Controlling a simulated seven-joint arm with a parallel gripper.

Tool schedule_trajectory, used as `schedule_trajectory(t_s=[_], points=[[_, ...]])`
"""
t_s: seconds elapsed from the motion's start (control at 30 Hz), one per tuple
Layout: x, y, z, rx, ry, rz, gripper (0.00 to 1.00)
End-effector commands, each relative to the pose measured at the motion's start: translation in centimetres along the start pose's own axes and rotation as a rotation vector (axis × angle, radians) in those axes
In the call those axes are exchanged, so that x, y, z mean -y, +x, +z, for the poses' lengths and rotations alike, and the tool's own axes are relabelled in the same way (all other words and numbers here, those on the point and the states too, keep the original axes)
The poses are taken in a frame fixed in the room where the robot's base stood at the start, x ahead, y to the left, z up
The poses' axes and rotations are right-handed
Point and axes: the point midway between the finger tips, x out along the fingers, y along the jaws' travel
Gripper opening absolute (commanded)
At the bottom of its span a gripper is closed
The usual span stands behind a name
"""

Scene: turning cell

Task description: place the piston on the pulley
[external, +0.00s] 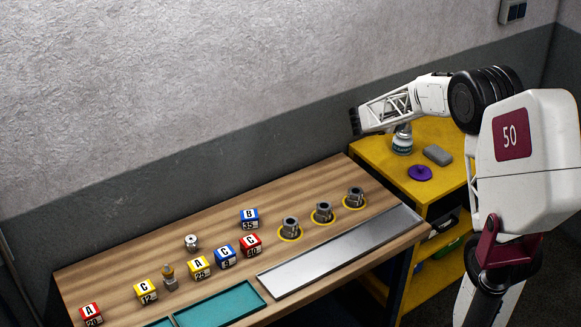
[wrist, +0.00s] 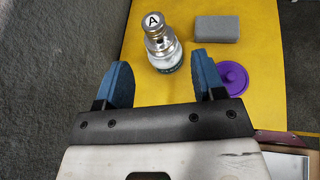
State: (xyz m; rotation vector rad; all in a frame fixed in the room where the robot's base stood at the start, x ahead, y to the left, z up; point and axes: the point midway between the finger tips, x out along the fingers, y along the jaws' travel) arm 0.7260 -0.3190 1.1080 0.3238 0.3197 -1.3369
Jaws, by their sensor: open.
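My gripper (wrist: 160,75) is open and empty, its blue fingers apart. In the external view it (external: 355,122) is above the yellow cabinet's left edge. A silver-and-brass part marked A on top (wrist: 157,30) is ahead of the fingers with a pale jar (external: 402,143); I cannot tell whether they are one object. A purple disc with a raised centre (wrist: 231,77) lies right of the fingers. On the bench stand a small round metal part (external: 191,241) and a metal part with a brass-coloured top (external: 170,278). I cannot tell which things are the piston and pulley.
A grey block (wrist: 225,29) lies on the yellow cabinet top (external: 370,150). The wooden bench (external: 120,265) holds several lettered cubes (external: 249,219), three metal parts on yellow rings (external: 323,212), a silver plate (external: 340,252) and teal trays (external: 220,303). Much of the bench's back left is clear.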

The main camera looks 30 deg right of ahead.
Motion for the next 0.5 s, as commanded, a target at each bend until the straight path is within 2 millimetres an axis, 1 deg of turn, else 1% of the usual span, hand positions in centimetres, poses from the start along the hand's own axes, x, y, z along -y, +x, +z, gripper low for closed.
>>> schedule_trajectory(t_s=[0.17,0.27,0.5], points=[[2.5,-3.1,0.4,-0.059,0.137,-0.027,0.63],[4.4,-5.6,0.4,-0.109,0.248,-0.051,0.63],[9.9,-11.9,-0.4,-0.25,0.543,-0.134,0.63]])
